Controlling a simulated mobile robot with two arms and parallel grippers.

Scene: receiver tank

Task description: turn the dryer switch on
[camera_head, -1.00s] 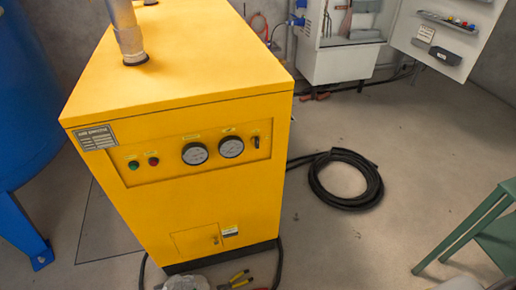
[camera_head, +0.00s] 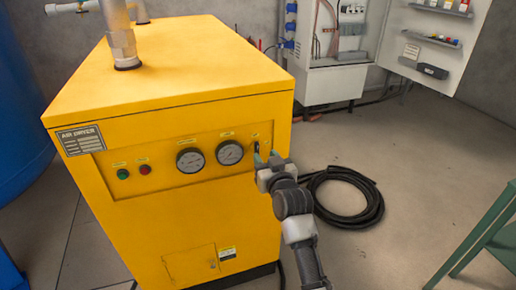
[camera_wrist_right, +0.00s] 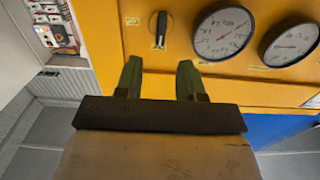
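The yellow air dryer (camera_head: 170,75) stands in the middle of the head view, its control panel facing me. The dryer switch (camera_head: 257,146) is a small black knob at the panel's right end, partly hidden by my gripper. In the right wrist view the switch (camera_wrist_right: 161,28) shows clearly, its black handle roughly upright in the picture. My right gripper (camera_head: 267,157) is at the panel's right end. In the right wrist view it is open and empty (camera_wrist_right: 159,78), with two green fingers apart and the switch beyond their tips, not between them. My left gripper is not in view.
Two round gauges (camera_head: 190,160) (camera_head: 230,153) and green and red buttons (camera_head: 123,174) (camera_head: 145,170) share the panel. A coiled black hose (camera_head: 375,205) lies right of the dryer. A green chair (camera_head: 485,235) stands at right, an open electrical cabinet (camera_head: 325,85) behind.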

